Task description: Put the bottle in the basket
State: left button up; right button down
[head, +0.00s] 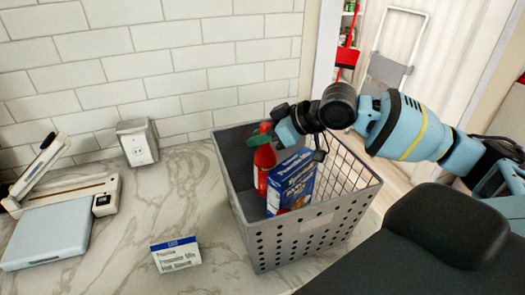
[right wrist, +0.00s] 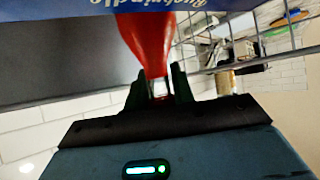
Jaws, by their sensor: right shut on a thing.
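The red bottle (head: 262,170) is inside the grey basket (head: 305,235), upright or nearly so, just left of a blue box (head: 292,182). The bottle's lower end is hidden, so I cannot tell whether it rests on the basket floor. My right gripper (head: 273,134) reaches in over the basket from the right and is shut on the upper part of the bottle. In the right wrist view the red bottle (right wrist: 150,42) narrows to an end held between the dark fingers (right wrist: 160,88). My left gripper is not in view.
A small sign (head: 175,254) stands on the marble counter left of the basket.

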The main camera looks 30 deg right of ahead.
aim_at(271, 146)
jog(key=shift+f, duration=1.8)
jog(key=c, duration=1.2)
grip_release()
jog(key=shift+f, duration=0.15)
jog(key=shift+v, duration=3.8)
jog(key=shift+w, duration=0.1)
